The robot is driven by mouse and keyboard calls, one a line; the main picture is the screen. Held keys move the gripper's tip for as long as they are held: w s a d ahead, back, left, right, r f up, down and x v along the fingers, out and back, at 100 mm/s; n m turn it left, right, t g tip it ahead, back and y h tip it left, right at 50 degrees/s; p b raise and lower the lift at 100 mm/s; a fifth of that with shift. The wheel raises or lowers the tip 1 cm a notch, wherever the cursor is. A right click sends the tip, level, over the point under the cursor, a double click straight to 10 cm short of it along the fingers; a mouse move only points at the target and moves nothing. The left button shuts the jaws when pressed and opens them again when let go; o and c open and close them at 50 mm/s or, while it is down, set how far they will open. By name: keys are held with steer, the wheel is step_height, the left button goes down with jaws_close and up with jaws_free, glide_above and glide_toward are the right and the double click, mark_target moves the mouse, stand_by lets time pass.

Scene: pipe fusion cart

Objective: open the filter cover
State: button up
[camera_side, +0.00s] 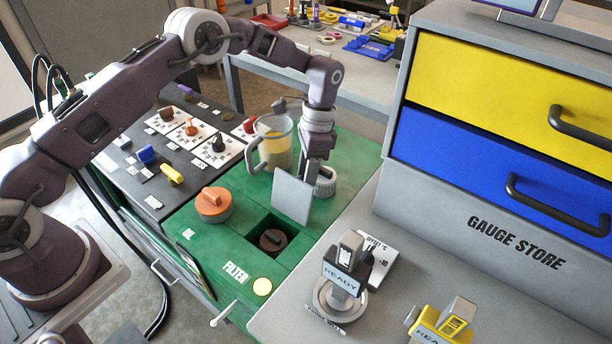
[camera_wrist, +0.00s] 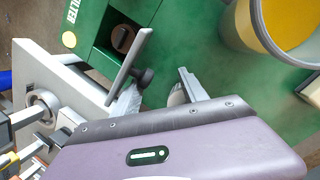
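The filter cover (camera_side: 292,198) is a flat grey plate that stands raised and tilted at the right side of the square filter opening (camera_side: 252,226). The opening lies in the green cart top by the FILTER label, and a dark brown knobbed part (camera_side: 272,239) shows inside. In the wrist view the cover (camera_wrist: 127,62) is nearly edge-on, with a black knob (camera_wrist: 144,77) on its right face. I cannot tell whether a finger touches the cover.
A jug of yellow liquid (camera_side: 274,150) stands close behind my gripper. An orange OIL cap (camera_side: 213,204) is left of the opening. A grey bench (camera_side: 378,302) with READY gauges (camera_side: 342,278) and a drawer cabinet (camera_side: 480,175) stands right.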

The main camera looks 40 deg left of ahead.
step_height(320, 180, up, 20)
steer(key=s+a+n+t, duration=0.2)
steer(key=s+a+r+n+t, duration=0.2)
steer(key=s+r, duration=0.6)
steer(key=r, duration=0.1)
steer(key=s+a+n+t, duration=0.1)
steer(key=s+n+t, duration=0.1)
steer(key=s, duration=0.8)
steer(key=s+a+f+n+t, duration=0.1)
steer(key=s+a+n+t, duration=0.1)
steer(key=s, duration=0.9)
steer(key=shift+a+n+t, duration=0.15)
steer(key=shift+n+t, duration=0.25)
steer(key=shift+n, duration=0.1)
